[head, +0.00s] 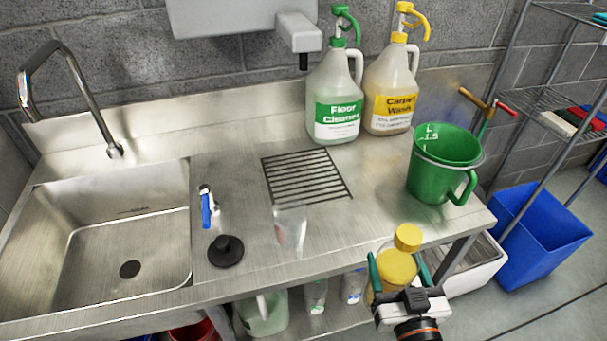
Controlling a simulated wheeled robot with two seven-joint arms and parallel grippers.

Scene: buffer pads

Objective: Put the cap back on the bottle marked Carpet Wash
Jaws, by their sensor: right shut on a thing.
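The bottle marked Carpet Wash (392,82) stands upright at the back of the steel counter. It is a pale jug with a yellow label and a yellow pump-like top (412,22). To its left stands a similar jug marked Floor Cleaner (333,88), with a green top. My right gripper (398,268) is at the counter's front edge, shut on a yellow thing (396,267) with a smaller round yellow part (408,237) on top. I cannot tell whether this is the cap or a small bottle; its lower part is mostly hidden. My left gripper is out of view.
A green measuring jug (431,175) stands at the counter's right end. A clear, glass-like thing (291,226), a black plug (226,250) and a blue-handled valve (206,208) are nearer the sink (130,250). Bare counter lies before the Carpet Wash bottle.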

